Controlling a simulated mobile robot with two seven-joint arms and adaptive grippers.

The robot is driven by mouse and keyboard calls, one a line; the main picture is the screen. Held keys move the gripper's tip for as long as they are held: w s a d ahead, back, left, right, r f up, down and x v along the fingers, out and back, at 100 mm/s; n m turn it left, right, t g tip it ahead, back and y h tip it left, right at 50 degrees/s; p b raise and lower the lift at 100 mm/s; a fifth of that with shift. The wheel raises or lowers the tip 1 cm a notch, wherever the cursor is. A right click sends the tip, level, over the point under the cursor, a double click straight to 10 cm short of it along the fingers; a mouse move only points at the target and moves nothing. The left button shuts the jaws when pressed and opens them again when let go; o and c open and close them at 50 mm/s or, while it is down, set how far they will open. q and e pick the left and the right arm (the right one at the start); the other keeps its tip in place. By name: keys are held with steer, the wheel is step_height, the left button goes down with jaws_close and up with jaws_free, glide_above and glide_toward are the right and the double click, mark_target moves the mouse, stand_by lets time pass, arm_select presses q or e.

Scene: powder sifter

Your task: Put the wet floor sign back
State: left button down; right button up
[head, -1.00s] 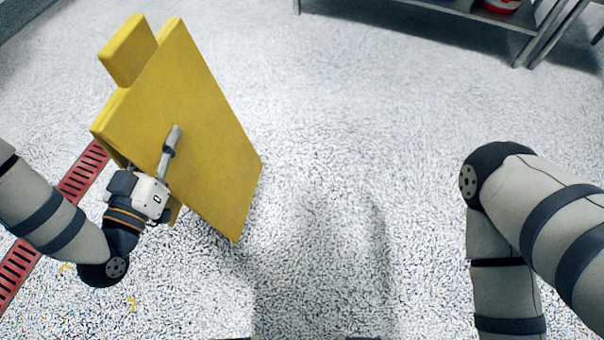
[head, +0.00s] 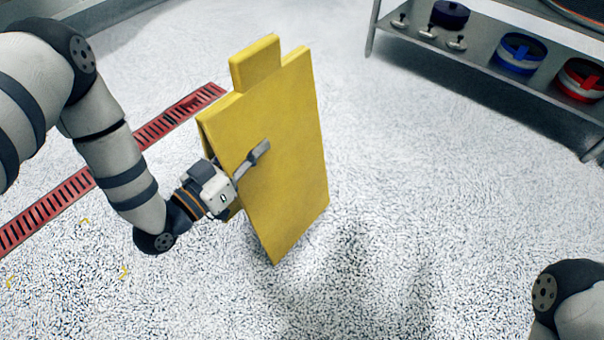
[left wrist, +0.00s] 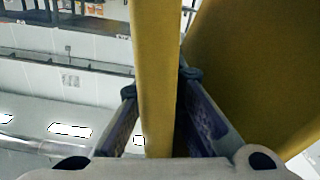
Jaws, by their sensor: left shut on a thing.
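The yellow wet floor sign (head: 285,150) is upright and slightly tilted in the middle of the head view, with its handle tab at the top. My left gripper (head: 245,165) is shut on one of its panels from the left side, with one finger lying across the broad face. In the left wrist view the panel edge (left wrist: 156,80) runs between the two fingers, and another yellow panel shows at right. Whether the sign's lower edge touches the floor is hard to tell. Only part of my right arm shows, at the lower right of the head view; its gripper is out of frame.
A red floor drain grate (head: 160,128) runs diagonally behind the sign at left. A metal shelf (head: 480,72) at upper right holds a blue container (head: 520,55), a red container (head: 580,80) and several small items. The speckled floor right of the sign is clear.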

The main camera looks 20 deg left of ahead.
mark_target(281, 138)
arm_select(q)
steer(key=w+f+b, duration=0.1)
steer(key=w, duration=0.1)
steer(key=w+d+f+b, duration=0.1)
steer(key=w, duration=0.2)
steer(key=w+d+f+b, duration=0.1)
steer(key=w+f, duration=0.1)
steer(key=shift+w+d, duration=0.1)
steer(key=shift+w, duration=0.1)
steer(key=w+f+b, duration=0.1)
steer(key=f, duration=0.1)
steer(key=w+d+f+b, duration=0.1)
steer(key=w+b, duration=0.1)
steer(key=shift+f, duration=0.4)
steer(key=shift+w+f, duration=0.3)
steer(key=shift+w, duration=0.1)
steer(key=shift+w+d+f+b, duration=0.1)
steer(key=shift+w+f+b, duration=0.05)
steer(key=shift+f+b, duration=0.15)
step_height(281, 138, down, 3)
steer(key=shift+w+b, duration=0.15)
steer(key=shift+b, duration=0.65)
arm_select(e)
steer(key=s+f+g, duration=0.1)
steer(key=s+f, duration=0.2)
steer(key=f, duration=0.3)
steer(key=shift+f+g, duration=0.2)
steer(key=shift+g, duration=0.2)
